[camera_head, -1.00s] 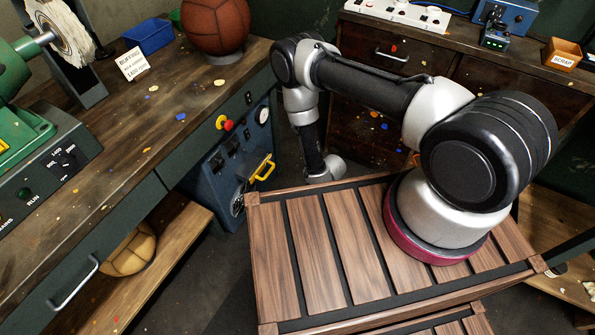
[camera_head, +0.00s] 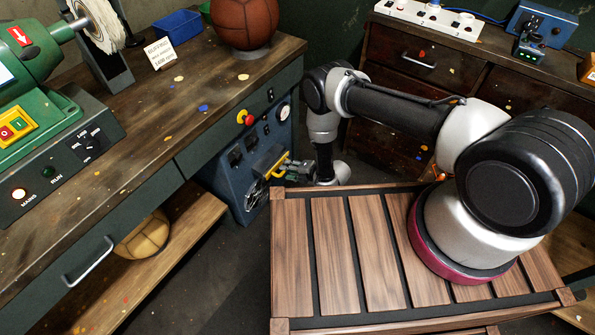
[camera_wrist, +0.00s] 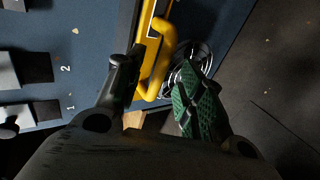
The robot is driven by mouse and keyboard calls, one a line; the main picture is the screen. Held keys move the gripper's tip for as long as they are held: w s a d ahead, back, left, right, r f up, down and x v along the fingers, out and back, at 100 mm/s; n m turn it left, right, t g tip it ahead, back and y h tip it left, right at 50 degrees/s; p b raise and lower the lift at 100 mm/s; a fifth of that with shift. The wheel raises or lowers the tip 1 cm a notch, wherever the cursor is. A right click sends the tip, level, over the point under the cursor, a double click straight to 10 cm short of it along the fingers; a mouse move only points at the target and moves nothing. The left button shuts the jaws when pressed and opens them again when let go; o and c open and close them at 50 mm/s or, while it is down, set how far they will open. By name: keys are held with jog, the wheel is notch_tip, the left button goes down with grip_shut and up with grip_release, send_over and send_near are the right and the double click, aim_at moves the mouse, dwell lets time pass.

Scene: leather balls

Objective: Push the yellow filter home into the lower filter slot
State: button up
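The yellow filter (camera_head: 271,166) is at the front of the blue cabinet (camera_head: 245,172) under the bench. Its looped yellow handle (camera_wrist: 162,62) stands out toward my gripper (camera_wrist: 157,78). In the wrist view the handle lies between my two fingers, with gaps visible, so the gripper is open. The left finger is dark; the right one shows a green pad. In the head view my gripper (camera_head: 292,168) is just right of the handle. The slot opening is mostly hidden, and I cannot tell how far in the filter sits.
A round fan grille (camera_head: 255,194) is below the filter. A red and yellow stop button (camera_head: 245,118) and a gauge (camera_head: 284,112) are above it. The slatted wooden deck (camera_head: 335,250) is close below my arm. A tan ball (camera_head: 142,236) rests on the low shelf.

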jog(key=shift+w+a+f, duration=0.35)
jog(key=shift+a+f, duration=0.05)
jog(key=shift+a, duration=0.05)
grip_shut()
jog(key=shift+s, duration=0.1)
jog(key=s+d, duration=0.5)
jog(key=d, duration=0.1)
jog(key=shift+d, duration=0.4)
dwell(1.2)
jog(key=shift+s, duration=0.1)
